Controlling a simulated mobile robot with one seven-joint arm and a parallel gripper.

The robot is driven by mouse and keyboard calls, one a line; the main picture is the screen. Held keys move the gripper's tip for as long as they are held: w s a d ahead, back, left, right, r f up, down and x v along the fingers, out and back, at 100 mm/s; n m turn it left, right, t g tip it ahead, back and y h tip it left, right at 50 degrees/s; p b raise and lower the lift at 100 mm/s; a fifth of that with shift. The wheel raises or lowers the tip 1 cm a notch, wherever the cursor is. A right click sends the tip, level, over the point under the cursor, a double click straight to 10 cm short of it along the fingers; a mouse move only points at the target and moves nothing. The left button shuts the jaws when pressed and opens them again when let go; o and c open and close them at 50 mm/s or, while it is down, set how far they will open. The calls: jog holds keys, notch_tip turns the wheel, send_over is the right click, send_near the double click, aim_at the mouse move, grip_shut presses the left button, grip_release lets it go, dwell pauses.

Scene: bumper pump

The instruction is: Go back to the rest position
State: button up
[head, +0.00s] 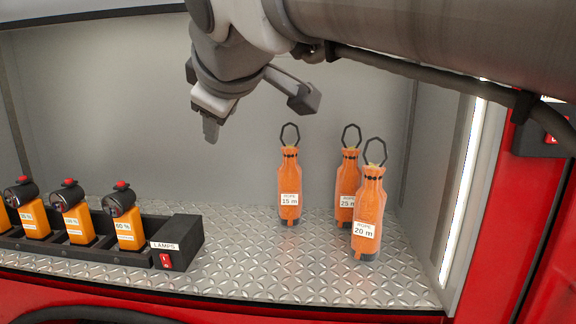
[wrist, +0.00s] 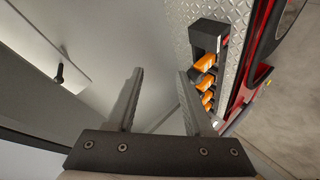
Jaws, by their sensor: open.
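My gripper (head: 211,128) hangs in the air inside the red vehicle's compartment, above the metal floor and apart from every object. In the wrist view its two fingers (wrist: 162,98) stand apart with nothing between them. The arm reaches in from the upper right in the head view.
Orange rope bottles labelled 15 m (head: 290,188), 25 m (head: 347,186) and 20 m (head: 368,215) stand upright on the tread-plate floor (head: 270,265). A black lamp rack (head: 186,238) holding several orange lamps (head: 125,225) is at left. A grey wall lies behind; floor between rack and ropes is clear.

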jog(key=s+d+f+m+g+h+b, duration=0.1)
jog(key=s+d+f+m+g+h, duration=0.2)
jog(key=d+f, duration=0.6)
jog(key=s+d+f+m+b, duration=0.1)
jog(key=s+d+f+m, duration=0.2)
jog(key=d+f+m, duration=0.45)
jog(key=s+d+f+m+g+b, duration=0.1)
jog(key=s+d+f+m, duration=0.1)
jog(key=f, duration=0.6)
jog(key=s+d+f+m+g, duration=0.1)
jog(key=s+d+f+m, duration=0.1)
jog(key=s+d+f, duration=0.2)
jog(key=s+f, duration=0.3)
jog(key=f, duration=0.1)
jog(key=shift+s+d+g+h+b, duration=0.2)
jog(key=shift+s+g+h+b, duration=0.1)
jog(key=shift+h+b, duration=0.1)
